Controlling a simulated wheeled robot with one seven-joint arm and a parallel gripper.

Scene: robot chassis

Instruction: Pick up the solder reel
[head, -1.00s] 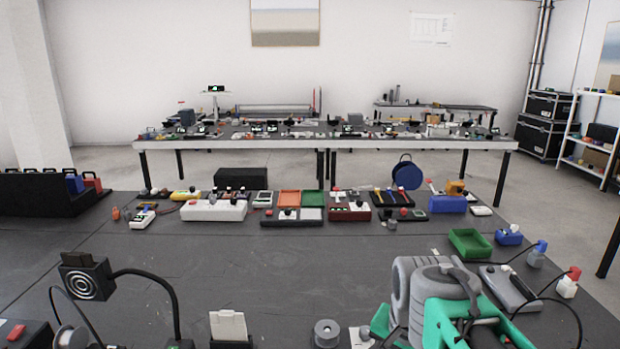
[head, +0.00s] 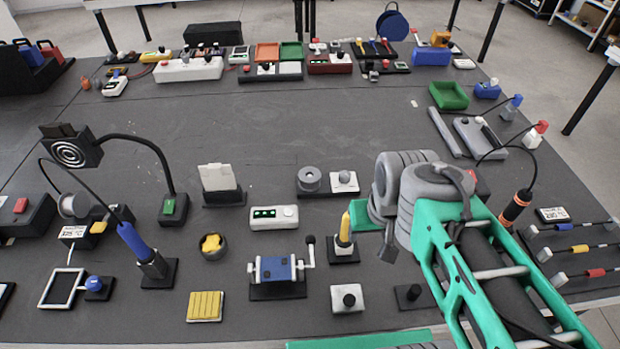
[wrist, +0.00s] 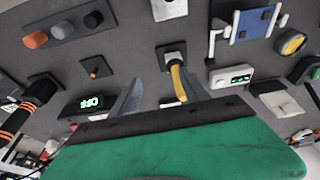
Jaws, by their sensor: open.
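Two reel-like things show in the head view, and I cannot tell for sure which is the solder reel. One is a pale grey reel (head: 74,205) standing upright at the left, behind a small black unit with a display. My gripper (head: 386,247) is in the head view at the right of the middle, above the table and apart from both. In the wrist view, its two fingers (wrist: 162,92) are spread with nothing held between them.
A yellow-handled tool (head: 345,230) stands upright left of my gripper. A blue vise (head: 277,270), a white display box (head: 274,217) and a yellow-filled cup (head: 212,246) lie further left. A lamp (head: 150,150) arches near the left reel. The table's middle back (head: 240,125) is clear.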

